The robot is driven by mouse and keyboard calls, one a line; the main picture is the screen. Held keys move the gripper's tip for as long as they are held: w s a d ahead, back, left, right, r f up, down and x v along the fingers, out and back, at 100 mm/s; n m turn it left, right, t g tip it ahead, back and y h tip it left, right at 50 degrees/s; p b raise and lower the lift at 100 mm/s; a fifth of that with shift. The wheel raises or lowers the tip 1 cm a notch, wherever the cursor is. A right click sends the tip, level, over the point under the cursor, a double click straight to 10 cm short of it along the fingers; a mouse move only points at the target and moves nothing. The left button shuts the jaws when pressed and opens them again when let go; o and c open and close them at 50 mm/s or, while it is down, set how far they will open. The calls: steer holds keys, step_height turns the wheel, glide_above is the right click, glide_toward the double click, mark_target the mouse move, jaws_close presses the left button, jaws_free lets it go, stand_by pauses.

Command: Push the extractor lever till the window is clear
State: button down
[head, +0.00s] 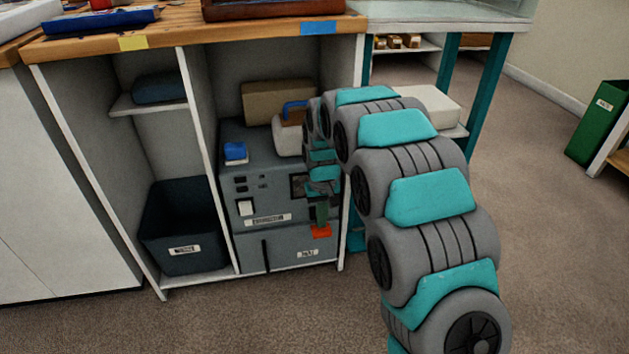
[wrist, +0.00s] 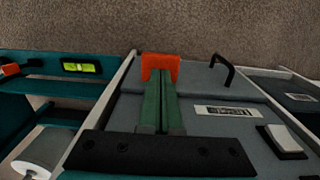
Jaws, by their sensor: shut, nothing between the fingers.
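The extractor is a grey machine (head: 262,170) in the right cabinet bay. An orange-red piece (head: 321,231), which looks like its lever, sits at the front's lower right. It also shows in the wrist view (wrist: 160,65). My gripper (head: 321,220) points down at it, its green fingers shut with nothing between them. In the wrist view the fingertips (wrist: 161,86) overlap the orange-red piece; I cannot tell whether they touch it. A small dark window (head: 298,186) on the machine's front is partly hidden by my arm; its state is too small to read.
A white rocker switch (head: 246,208) is left of my gripper. Below is a grey drawer front with a black handle (head: 265,256). A black bin (head: 182,229) fills the left bay. The cabinet's right wall stands close beside my arm. The carpet in front is clear.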

steer(key=shift+f, duration=1.8)
steer(key=shift+r+p, duration=0.35)
steer(key=shift+r, duration=1.6)
steer(key=shift+s+d+r+p, duration=0.15)
steer(key=shift+s+r, duration=0.35)
steer(key=shift+r, duration=0.3)
steer(key=shift+s+d+r+p, duration=0.15)
steer(key=shift+s+r, duration=0.3)
steer(key=shift+r, duration=0.4)
steer(key=shift+s+d+r+p, duration=0.15)
steer(key=shift+s+r, duration=0.35)
steer(key=shift+r, duration=0.3)
